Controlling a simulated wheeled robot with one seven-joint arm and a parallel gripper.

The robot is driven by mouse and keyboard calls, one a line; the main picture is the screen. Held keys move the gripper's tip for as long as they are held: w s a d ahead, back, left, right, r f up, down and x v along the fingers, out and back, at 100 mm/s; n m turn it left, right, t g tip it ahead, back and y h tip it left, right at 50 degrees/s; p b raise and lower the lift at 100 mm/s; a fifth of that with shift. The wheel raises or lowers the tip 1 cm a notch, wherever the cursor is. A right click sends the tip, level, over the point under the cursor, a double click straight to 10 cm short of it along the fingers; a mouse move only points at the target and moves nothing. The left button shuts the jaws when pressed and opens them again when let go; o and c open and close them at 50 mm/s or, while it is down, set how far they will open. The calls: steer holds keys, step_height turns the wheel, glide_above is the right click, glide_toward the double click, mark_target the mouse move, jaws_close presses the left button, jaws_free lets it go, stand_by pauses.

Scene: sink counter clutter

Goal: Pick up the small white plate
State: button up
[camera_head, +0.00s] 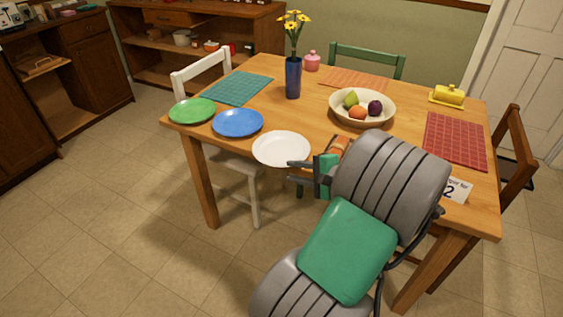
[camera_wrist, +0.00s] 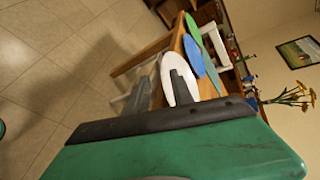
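The small white plate (camera_head: 279,147) lies flat at the near edge of the wooden table, to the right of the blue plate. My gripper (camera_head: 291,171) is at the plate's near right rim, with its fingers pointing left. The fingers are apart with nothing seen between them in the head view. In the wrist view the white plate (camera_wrist: 167,68) shows just beyond my gripper (camera_wrist: 161,78), with the right finger overlapping part of it. I cannot tell whether a finger touches the rim.
A blue plate (camera_head: 238,123) and a green plate (camera_head: 192,110) lie left of the white one on the table (camera_head: 240,150). A fruit bowl (camera_head: 338,112), blue vase (camera_head: 293,80) and red placemat (camera_head: 455,142) stand farther back or right. A white chair (camera_head: 239,172) is below the near edge.

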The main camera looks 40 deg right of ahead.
mark_target(275, 165)
steer(key=b+x, duration=0.1)
steer(key=x, duration=0.5)
steer(key=shift+w+d+f+m+t, duration=0.3)
steer(key=shift+w+d, duration=0.05)
steer(key=shift+d, duration=0.2)
steer(key=shift+c, duration=0.3)
jaws_close()
stand_by(0.6)
